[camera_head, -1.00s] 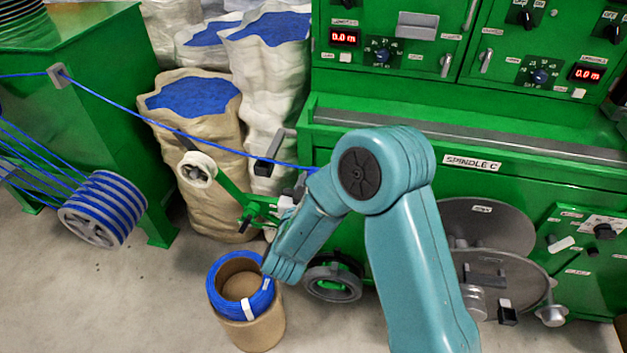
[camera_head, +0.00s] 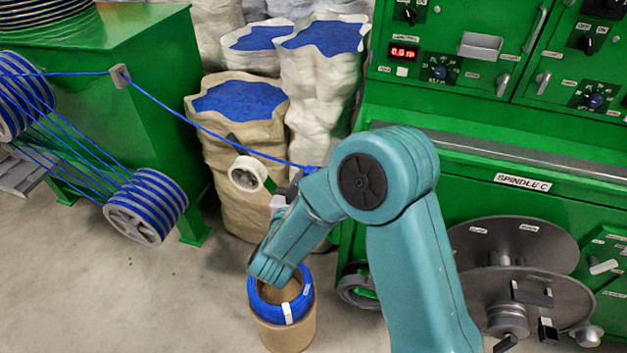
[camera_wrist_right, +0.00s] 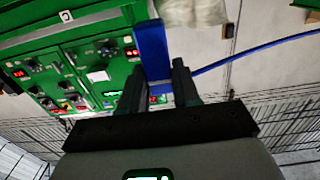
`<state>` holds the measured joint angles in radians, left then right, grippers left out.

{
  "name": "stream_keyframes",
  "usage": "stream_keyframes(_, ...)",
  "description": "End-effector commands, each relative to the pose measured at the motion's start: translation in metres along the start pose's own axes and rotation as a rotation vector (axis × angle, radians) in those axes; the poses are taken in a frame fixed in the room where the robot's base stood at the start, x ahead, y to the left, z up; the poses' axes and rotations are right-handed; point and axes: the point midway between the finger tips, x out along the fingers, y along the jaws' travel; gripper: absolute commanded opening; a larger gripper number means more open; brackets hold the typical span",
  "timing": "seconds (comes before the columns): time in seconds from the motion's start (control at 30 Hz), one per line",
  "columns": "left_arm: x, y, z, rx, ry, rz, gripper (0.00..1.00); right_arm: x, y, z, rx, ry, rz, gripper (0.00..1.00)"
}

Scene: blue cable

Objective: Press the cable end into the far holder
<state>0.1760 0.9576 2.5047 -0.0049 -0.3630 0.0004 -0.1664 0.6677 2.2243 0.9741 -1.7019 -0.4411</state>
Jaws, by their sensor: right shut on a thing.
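The blue cable (camera_head: 210,128) runs from a small grey guide (camera_head: 120,76) on the green machine at the left down to my right gripper. In the right wrist view, the cable (camera_wrist_right: 262,48) comes in from the right. There, my right gripper (camera_wrist_right: 160,82) is shut on a blue cable end piece (camera_wrist_right: 151,48) that stands up between its dark fingers. In the head view my right arm hides most of that gripper. I cannot pick out the far holder for certain. My left gripper is not in view.
A striped blue cable reel (camera_head: 145,207) stands at the left. A tan sack (camera_head: 235,150) and white sacks (camera_head: 325,90) stand behind the cable. A blue coil (camera_head: 280,308) sits on a brown drum below my arm. The green Spindle C machine (camera_head: 480,160) fills the right.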

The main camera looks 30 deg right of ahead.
Motion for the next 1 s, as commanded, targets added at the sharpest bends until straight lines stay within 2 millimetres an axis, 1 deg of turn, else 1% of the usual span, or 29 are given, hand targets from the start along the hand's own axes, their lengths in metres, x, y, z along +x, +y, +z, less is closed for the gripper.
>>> stream_keyframes(0.03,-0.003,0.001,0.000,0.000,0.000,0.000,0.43,-0.002,-0.001,-0.005,0.000,0.000,-0.006,0.00)
stream_keyframes(0.1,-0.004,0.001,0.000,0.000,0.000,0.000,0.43,-0.003,-0.002,-0.007,0.000,0.000,-0.012,0.00)
stream_keyframes(0.33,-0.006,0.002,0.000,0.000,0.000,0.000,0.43,0.001,-0.003,-0.008,-0.001,-0.002,-0.016,0.00)
stream_keyframes(1.0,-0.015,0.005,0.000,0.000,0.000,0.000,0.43,0.043,-0.008,-0.008,0.000,-0.002,-0.018,0.00)
